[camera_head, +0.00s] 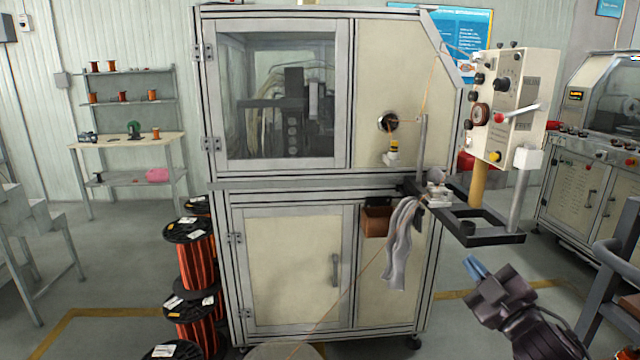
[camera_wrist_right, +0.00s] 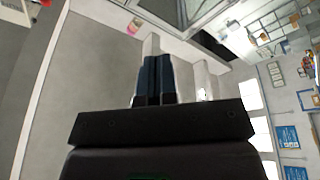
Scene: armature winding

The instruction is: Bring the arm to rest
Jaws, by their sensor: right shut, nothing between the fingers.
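My right gripper (camera_head: 477,268) is at the lower right of the head view, in front of and below the machine's side bracket. Its two blue-grey fingers are together with nothing between them. In the right wrist view the fingers (camera_wrist_right: 159,80) lie side by side, closed and empty, against the grey floor. The gripper is apart from every object. My left gripper does not show in either view.
The winding machine (camera_head: 284,266) stands in the middle, with a control box (camera_head: 503,105) and a dark bracket (camera_head: 480,238) on its right side. A grey cloth (camera_head: 402,240) hangs there. Wire spools (camera_head: 191,262) are stacked at left. Open floor (camera_head: 455,322) lies around my right gripper.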

